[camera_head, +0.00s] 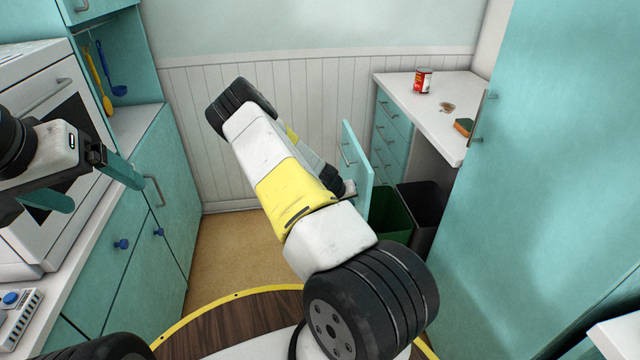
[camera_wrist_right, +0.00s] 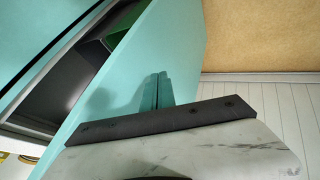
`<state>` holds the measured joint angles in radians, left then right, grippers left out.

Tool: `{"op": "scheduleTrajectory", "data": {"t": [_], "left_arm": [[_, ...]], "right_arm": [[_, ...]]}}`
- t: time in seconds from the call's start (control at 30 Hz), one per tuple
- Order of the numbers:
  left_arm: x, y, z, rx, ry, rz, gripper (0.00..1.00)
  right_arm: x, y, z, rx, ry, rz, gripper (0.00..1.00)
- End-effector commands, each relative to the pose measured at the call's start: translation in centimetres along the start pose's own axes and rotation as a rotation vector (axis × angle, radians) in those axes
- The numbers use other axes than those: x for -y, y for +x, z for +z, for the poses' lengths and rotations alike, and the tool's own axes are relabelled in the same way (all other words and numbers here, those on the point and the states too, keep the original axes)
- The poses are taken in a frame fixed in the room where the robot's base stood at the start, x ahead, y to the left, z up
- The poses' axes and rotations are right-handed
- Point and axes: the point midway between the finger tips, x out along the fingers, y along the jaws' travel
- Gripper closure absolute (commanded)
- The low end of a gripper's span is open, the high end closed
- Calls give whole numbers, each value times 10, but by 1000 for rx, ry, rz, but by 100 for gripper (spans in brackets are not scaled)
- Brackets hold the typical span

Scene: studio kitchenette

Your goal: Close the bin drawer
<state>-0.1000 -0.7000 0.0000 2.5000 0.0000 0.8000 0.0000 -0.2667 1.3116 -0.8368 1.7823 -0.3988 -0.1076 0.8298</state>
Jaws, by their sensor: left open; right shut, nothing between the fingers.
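The bin drawer stands pulled out under the white counter, its teal front panel (camera_head: 356,165) facing left. Behind the panel sit a green bin (camera_head: 391,214) and a dark bin (camera_head: 422,210). My right arm reaches across the middle, and its gripper is mostly hidden behind it in the head view. In the right wrist view, the shut, empty right gripper (camera_wrist_right: 163,80) is at the outer face of the drawer front (camera_wrist_right: 125,85), with a shadow beside it; I cannot tell whether it touches. My left gripper (camera_head: 95,185) is open and empty at the left, before the oven.
A red can (camera_head: 423,81) and a sponge (camera_head: 464,126) are on the right counter (camera_head: 440,105). A tall teal door (camera_head: 550,170) fills the right side. Teal cabinets (camera_head: 160,200) and a white oven (camera_head: 50,120) line the left. The tan floor (camera_head: 235,250) between is clear.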

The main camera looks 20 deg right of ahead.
Motion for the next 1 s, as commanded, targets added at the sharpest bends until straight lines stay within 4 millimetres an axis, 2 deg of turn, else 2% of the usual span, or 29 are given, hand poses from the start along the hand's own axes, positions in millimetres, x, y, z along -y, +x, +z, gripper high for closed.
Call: {"op": "scheduleTrajectory", "data": {"t": [0.2, 0.67, 0.87, 1.0], "left_arm": [[0, 0, 0, 0, 0, 0, 11], [0, 0, 0, 0, 0, 0, 11], [0, 0, 0, 0, 0, 0, 11], [0, 0, 0, 0, 0, 0, 11]], "right_arm": [[-12, 6, 0, 0, -1, -1, 100], [-16, 8, 0, 0, -1, -1, 100], [-37, 19, 0, 1, 4, 2, 100], [-64, 33, 1, 2, 6, 2, 100]]}}
